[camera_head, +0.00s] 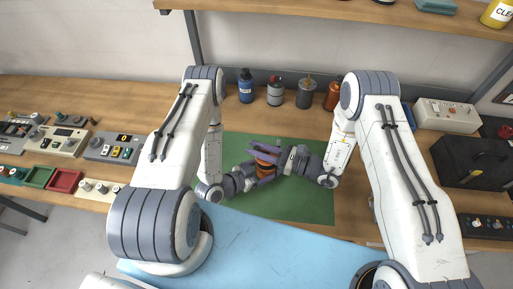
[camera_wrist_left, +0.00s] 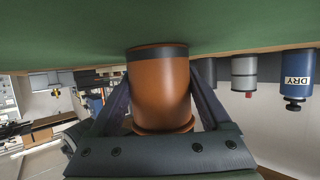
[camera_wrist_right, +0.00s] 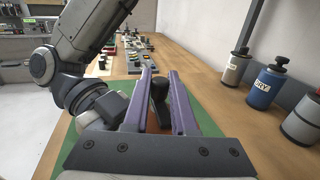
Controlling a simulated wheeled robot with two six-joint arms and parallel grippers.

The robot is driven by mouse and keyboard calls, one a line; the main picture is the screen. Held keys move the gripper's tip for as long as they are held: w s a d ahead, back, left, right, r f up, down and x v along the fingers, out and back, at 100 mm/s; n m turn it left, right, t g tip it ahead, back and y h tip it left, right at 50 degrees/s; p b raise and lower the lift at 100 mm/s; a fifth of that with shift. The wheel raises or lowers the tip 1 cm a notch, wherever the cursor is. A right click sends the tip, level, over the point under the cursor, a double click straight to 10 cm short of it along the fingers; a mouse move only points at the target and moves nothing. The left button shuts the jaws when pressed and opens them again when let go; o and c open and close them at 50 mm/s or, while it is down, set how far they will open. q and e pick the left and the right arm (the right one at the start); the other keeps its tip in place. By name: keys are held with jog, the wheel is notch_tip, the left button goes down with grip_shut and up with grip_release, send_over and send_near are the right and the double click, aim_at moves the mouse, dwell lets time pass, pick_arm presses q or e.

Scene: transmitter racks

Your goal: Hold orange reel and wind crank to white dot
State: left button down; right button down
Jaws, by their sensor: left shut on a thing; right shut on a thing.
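The orange reel (camera_head: 264,166) stands on the green mat, mostly covered by my grippers in the head view. In the left wrist view the reel (camera_wrist_left: 160,92) shows as an orange cylinder with a dark band and a flange. My left gripper (camera_wrist_left: 160,105) is shut on it, one finger on each side. My right gripper (camera_wrist_right: 160,88) is shut on the dark crank handle (camera_wrist_right: 158,106), which sits between its purple fingers. In the head view the right fingers lie over the top of the reel. The white dot cannot be made out in any view.
The green mat (camera_head: 300,203) lies on the wooden bench. Several bottles and cans, including a blue bottle (camera_head: 246,87), stand behind it along the wall. Control boxes (camera_head: 112,147) are at left. A black case (camera_head: 474,162) and a beige box (camera_head: 446,115) are at right.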

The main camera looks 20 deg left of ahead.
jog(key=c, duration=0.7)
grip_release()
jog(key=d, duration=0.8)
jog(key=s+d, duration=0.1)
jog(key=d, duration=0.3)
pick_arm(q)
grip_release()
jog(key=shift+s, duration=0.1)
